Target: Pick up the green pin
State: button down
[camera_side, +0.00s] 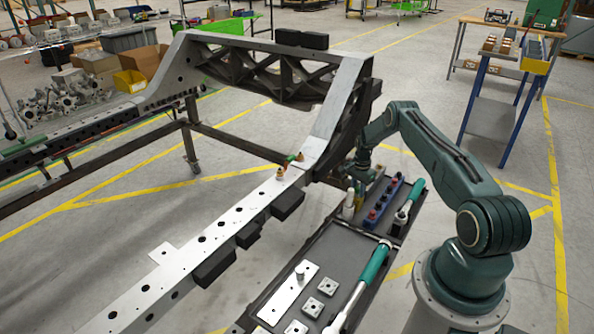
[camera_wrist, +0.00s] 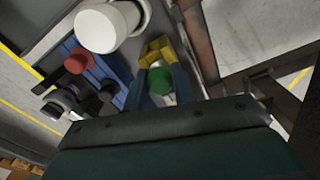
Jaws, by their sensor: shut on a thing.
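The green pin (camera_wrist: 160,82) shows its round green head in the wrist view, just beyond the dark front edge of my gripper. A yellow piece (camera_wrist: 156,50) lies right beside the green head. In the side view my gripper (camera_side: 358,178) is low at the far end of the dark tray, by the foot of the frame. The pin in my jaws is too small to make out clearly there.
A white cylinder (camera_wrist: 108,27) and a red pin (camera_wrist: 78,61) on a blue rack stand close by. The dark tray (camera_side: 335,250) holds green-handled tools and square plates. The metal chassis beam (camera_side: 225,235) runs along its left, with small brass fittings (camera_side: 281,172).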

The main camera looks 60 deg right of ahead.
notch_tip(320, 180, up, 20)
dwell(0.7)
jog(key=shift+r, duration=0.1)
dwell(0.6)
jog(key=shift+r, duration=3)
jog(key=shift+w, duration=0.1)
